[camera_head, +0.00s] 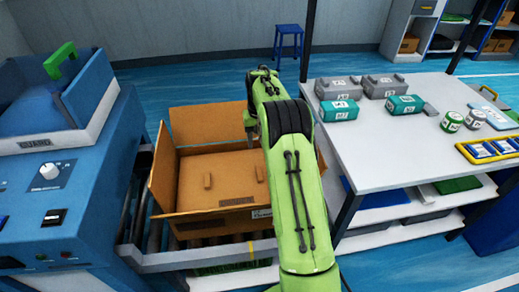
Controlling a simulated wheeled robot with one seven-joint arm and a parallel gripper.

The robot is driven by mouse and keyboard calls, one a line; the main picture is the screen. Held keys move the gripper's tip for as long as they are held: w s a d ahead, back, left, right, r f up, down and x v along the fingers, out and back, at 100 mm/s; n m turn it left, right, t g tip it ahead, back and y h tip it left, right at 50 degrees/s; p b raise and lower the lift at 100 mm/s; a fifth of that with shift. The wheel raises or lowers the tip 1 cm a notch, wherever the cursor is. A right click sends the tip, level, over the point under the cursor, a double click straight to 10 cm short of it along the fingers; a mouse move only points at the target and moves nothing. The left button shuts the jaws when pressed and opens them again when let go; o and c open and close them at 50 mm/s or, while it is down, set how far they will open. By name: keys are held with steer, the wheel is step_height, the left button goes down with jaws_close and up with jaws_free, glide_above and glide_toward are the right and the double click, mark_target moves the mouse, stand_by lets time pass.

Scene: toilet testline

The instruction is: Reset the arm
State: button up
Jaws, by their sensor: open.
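My green arm (300,215) reaches forward from the bottom of the view, over the right part of an open cardboard box (195,188). My gripper (250,128) is small and mostly hidden behind the arm links; a part of it shows near the box's far right corner. Its fingertips are hard to make out, and nothing is seen held in it. The box stands on a roller conveyor (195,258) with its flaps raised. Two small brown pieces show inside, and the arm hides the box's right side.
A blue machine (50,190) with a white knob and green handle stands at left. A white table (400,145) at right bears grey and teal packages, cans and a yellow tray (490,150). A blue stool (289,40) stands behind. Blue floor (200,85) beyond the box is clear.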

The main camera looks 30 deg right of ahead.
steer(key=shift+r, duration=0.55)
steer(key=shift+r, duration=0.1)
steer(key=s+a+r+n+t+p, duration=0.1)
steer(key=s+a+r, duration=0.3)
steer(key=r, duration=0.2)
steer(key=s+a+r+t+p, duration=0.1)
steer(key=s+a+r+p, duration=0.2)
steer(key=r, duration=0.4)
steer(key=s+a+r+n+t, duration=0.1)
steer(key=s+a+r, duration=0.3)
steer(key=a+r, duration=0.15)
steer(key=s+a+r+n+t+p, duration=0.1)
steer(key=s+a+p, duration=0.1)
steer(key=s, duration=0.8)
steer(key=s+a+r+n+t+p, duration=0.1)
steer(key=s+a, duration=0.4)
steer(key=s, duration=0.6)
steer(key=shift+r+n+t+p, duration=0.3)
steer(key=shift+r+p, duration=0.05)
steer(key=shift+p, duration=0.05)
steer(key=shift+a, duration=0.1)
